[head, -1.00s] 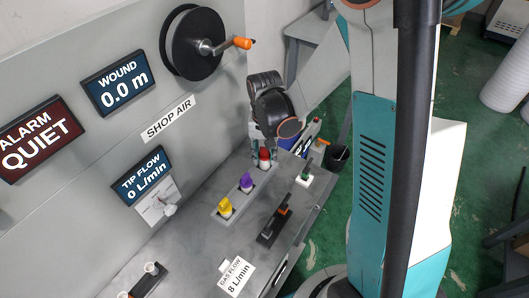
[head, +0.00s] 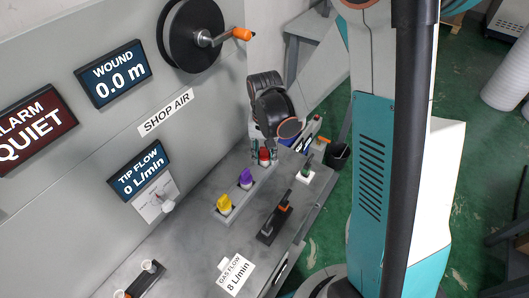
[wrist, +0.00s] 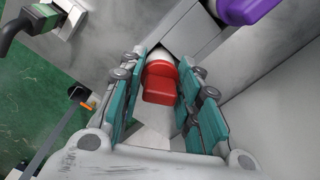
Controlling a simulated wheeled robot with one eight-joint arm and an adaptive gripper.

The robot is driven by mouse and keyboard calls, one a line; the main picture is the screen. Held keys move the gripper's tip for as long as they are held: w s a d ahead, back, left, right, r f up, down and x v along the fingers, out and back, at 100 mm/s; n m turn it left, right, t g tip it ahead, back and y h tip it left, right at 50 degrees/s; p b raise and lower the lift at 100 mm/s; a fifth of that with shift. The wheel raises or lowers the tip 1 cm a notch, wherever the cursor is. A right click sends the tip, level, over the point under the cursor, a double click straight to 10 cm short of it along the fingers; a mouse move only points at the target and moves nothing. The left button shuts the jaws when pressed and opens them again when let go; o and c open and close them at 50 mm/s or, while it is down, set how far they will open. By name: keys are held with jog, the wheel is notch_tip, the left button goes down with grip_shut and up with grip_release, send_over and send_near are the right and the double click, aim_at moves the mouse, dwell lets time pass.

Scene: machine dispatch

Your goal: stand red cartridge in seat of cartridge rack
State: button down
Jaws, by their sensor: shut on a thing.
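The red cartridge (head: 264,155) is at the far end of the grey cartridge rack (head: 257,177), in line with the purple cartridge (head: 246,178) and the yellow cartridge (head: 225,202). My gripper (head: 264,149) is shut on it from above. In the wrist view the red cartridge (wrist: 160,84) lies between the teal fingers of my gripper (wrist: 162,74), its white part pointing towards the rack. It looks upright in the head view. Its lower end is hard to see, so I cannot tell whether it is fully down in the seat.
A green-handled piece on a white base (head: 305,174) and a black holder with an orange part (head: 275,222) stand on the bench right of the rack. The panel wall with displays and a reel (head: 190,35) rises on the left. A dark cup (head: 337,155) is beyond the bench edge.

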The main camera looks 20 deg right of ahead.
jog(key=shift+f, duration=0.25)
jog(key=c, duration=0.7)
grip_release()
jog(key=shift+r, duration=0.15)
jog(key=shift+r+p, duration=1.75)
jog(key=shift+r, duration=1.15)
